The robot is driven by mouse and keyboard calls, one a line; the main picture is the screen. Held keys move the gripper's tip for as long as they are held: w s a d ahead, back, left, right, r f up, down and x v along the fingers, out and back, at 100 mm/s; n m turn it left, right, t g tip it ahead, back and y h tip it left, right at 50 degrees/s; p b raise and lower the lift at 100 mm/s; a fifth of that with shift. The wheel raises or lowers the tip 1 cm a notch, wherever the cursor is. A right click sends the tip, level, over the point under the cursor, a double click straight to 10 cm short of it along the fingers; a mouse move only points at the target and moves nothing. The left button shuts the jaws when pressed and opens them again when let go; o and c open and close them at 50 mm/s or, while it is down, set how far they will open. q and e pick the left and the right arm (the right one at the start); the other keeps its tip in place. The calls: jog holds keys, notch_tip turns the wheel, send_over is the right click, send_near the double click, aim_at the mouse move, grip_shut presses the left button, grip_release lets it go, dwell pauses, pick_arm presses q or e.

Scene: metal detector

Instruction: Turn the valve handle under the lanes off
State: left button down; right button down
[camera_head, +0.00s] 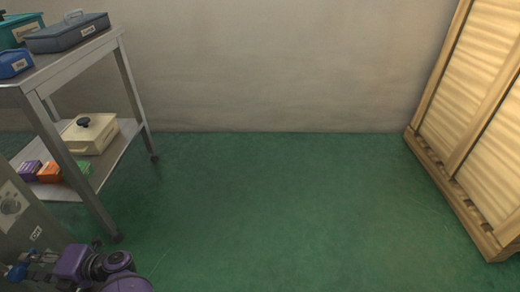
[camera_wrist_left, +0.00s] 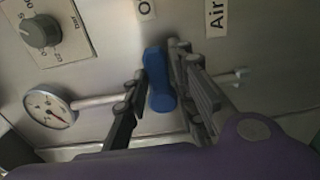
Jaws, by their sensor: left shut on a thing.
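The valve handle, a blue bar, shows in the left wrist view (camera_wrist_left: 159,82) between the two dark fingers of my left gripper (camera_wrist_left: 157,75). The gripper is shut on it, one finger at each side. Behind it is a metal panel with labels; one reads "Air", another is partly cut off. In the head view my left gripper (camera_head: 32,264) is at the bottom left, and a bit of the blue handle (camera_head: 15,273) shows at its tip. Its purple wrist covers the lower part of the wrist view. My right gripper is not in view.
A pressure gauge (camera_wrist_left: 48,108) and a grey knob (camera_wrist_left: 42,32) are left of the handle in the wrist view. A metal cart (camera_head: 75,67) with boxes stands behind my left arm. A wooden crate (camera_head: 465,110) stands at right. The green floor (camera_head: 285,205) between is clear.

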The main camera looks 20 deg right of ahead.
pick_arm(q)
jog(key=shift+s+a+r, duration=0.1)
jog(key=shift+a+r, duration=0.05)
jog(key=shift+a, duration=0.1)
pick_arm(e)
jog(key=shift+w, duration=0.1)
pick_arm(q)
jog(key=c, duration=1.5)
grip_release()
jog(key=shift+d, duration=0.1)
jog(key=v, duration=1.2)
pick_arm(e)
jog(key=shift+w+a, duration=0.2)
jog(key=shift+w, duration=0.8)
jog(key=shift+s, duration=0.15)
